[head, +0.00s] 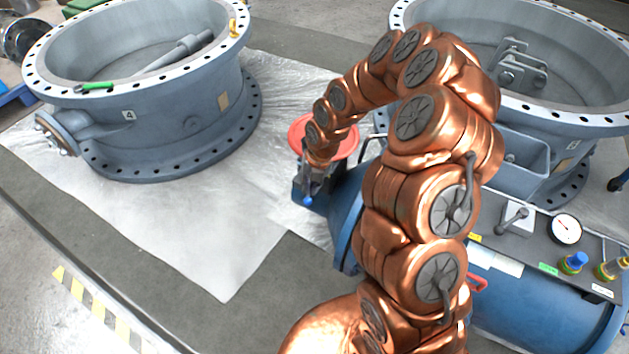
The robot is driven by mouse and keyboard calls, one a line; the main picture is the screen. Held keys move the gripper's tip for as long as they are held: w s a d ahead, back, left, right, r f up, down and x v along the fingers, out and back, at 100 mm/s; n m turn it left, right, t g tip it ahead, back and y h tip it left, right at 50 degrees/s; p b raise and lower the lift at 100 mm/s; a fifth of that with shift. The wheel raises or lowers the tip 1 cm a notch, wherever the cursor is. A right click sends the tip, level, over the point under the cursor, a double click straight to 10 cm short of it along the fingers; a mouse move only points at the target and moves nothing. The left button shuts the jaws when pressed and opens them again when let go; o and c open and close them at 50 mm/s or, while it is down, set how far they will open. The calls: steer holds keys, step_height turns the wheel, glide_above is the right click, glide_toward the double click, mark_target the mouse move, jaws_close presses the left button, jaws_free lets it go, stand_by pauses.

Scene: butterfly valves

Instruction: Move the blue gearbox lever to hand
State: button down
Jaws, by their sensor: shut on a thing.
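The blue gearbox lever (308,201) shows as a small blue knob on the dark gearbox at the left end of the blue cylinder. My gripper (310,188) points down beside the red handwheel (343,151), with its fingers just above the blue knob. It is shut on the lever. The fingers are small here and cover most of the lever, so its exact setting cannot be read. My copper arm hides part of the handwheel and the middle of the cylinder.
A large grey valve body (180,120) stands on plastic sheeting at left; another (590,130) stands behind my arm at right. The blue cylinder (540,310) carries a panel with a gauge (566,229) and a grey lever (515,219). The sheeting (215,235) left of the gearbox is clear.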

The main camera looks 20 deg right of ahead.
stand_by(0.4)
steer(key=c, duration=1.2)
jaws_free()
steer(key=r, duration=0.4)
steer(key=d+r, duration=0.1)
steer(key=r, duration=0.3)
steer(key=d+r, duration=0.1)
steer(key=r, duration=0.2)
steer(key=shift+s+d+r, duration=0.15)
steer(key=shift+s+r, duration=0.25)
